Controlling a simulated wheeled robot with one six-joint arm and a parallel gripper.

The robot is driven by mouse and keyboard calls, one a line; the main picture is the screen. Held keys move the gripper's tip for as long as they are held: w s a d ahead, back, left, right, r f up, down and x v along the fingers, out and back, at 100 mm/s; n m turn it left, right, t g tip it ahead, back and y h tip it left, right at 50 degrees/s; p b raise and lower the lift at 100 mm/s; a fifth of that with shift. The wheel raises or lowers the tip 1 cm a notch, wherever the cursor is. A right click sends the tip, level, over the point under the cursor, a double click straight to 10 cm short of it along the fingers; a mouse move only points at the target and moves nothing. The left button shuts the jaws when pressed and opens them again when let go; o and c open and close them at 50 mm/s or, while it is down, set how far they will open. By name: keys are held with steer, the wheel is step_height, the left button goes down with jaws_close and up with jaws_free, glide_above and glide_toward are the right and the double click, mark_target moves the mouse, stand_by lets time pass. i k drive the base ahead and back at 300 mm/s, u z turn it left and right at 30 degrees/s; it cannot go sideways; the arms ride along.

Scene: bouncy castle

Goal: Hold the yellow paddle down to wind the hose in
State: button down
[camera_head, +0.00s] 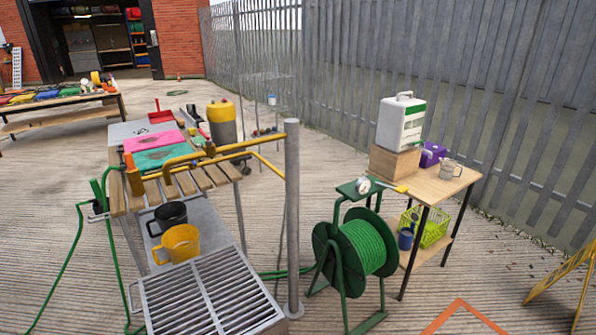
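The yellow paddle (400,188) is a small flat lever. It sticks out to the right from the top of the green hose reel (345,192), beside a round white dial (363,185). The green hose (370,243) is wound in many turns on the drum under that top plate. A length of green hose (283,273) runs from the reel to the left along the ground. More green hose (71,262) hangs at the far left by the slatted table. My gripper is not in this view, and nothing is touching the paddle.
A wooden table (432,184) with a white-green canister (401,122) stands close behind the reel at right. A grey post (292,220) with yellow bars (225,153) stands left of it, near a metal grate (207,296). Open paving lies front right, with a yellow stand (565,278).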

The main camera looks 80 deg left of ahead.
mark_target(401, 189)
steer(key=u, duration=1)
steer(key=i, duration=3.6)
steer(key=u, duration=3.85)
